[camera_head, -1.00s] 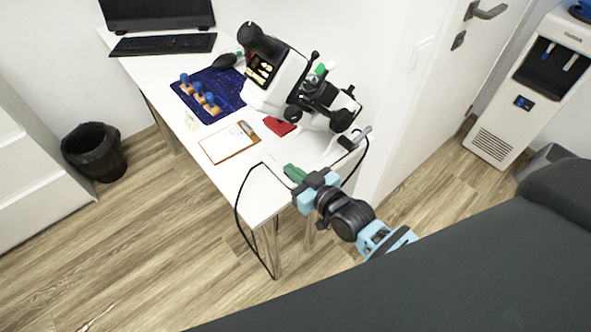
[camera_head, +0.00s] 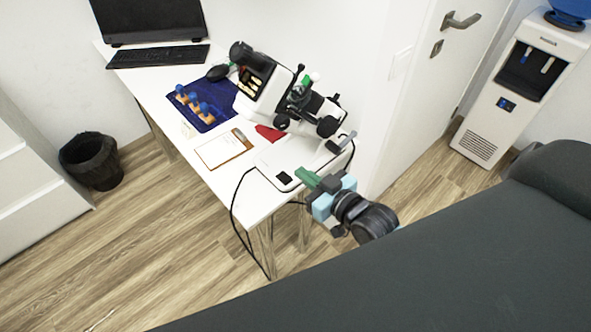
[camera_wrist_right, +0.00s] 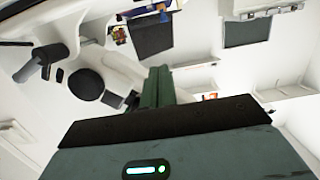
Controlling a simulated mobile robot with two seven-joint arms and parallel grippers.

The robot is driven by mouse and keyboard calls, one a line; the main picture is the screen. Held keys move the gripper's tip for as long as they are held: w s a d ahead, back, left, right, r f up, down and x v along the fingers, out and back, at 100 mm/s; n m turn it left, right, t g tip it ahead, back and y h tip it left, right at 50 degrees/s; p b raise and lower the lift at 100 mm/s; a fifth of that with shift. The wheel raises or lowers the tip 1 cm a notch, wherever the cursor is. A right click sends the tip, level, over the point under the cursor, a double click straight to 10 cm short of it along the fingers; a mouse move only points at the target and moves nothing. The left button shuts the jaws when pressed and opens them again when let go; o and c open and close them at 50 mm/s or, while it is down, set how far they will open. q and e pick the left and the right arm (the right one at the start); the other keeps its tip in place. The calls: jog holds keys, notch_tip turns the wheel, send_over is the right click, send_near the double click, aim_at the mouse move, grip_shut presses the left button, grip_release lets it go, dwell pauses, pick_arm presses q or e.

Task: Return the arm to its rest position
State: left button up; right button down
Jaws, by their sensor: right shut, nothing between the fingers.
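My right gripper (camera_head: 308,179) has green fingers and a light blue body. In the head view it is over the near right end of the white table, close to the base of the microscope-like device (camera_head: 290,100). In the right wrist view its green fingers (camera_wrist_right: 158,88) are together with nothing between them. Beyond them the black knobs of the device (camera_wrist_right: 86,84) show at the left. I cannot tell the exact gap between the gripper and the device's base. My left gripper is in neither view.
The white table (camera_head: 222,181) holds a clipboard (camera_head: 222,149), a blue mat (camera_head: 222,92) with blue-topped pieces, a red item (camera_head: 269,133), a keyboard (camera_head: 158,56) and a monitor (camera_head: 150,18). A black cable hangs off its front. A dark padded couch (camera_head: 400,275) fills the lower right. A bin (camera_head: 92,161) stands left.

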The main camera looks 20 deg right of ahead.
jog(key=shift+s+d+r, duration=0.15)
jog(key=shift+s+r, duration=0.05)
jog(key=shift+s, duration=0.2)
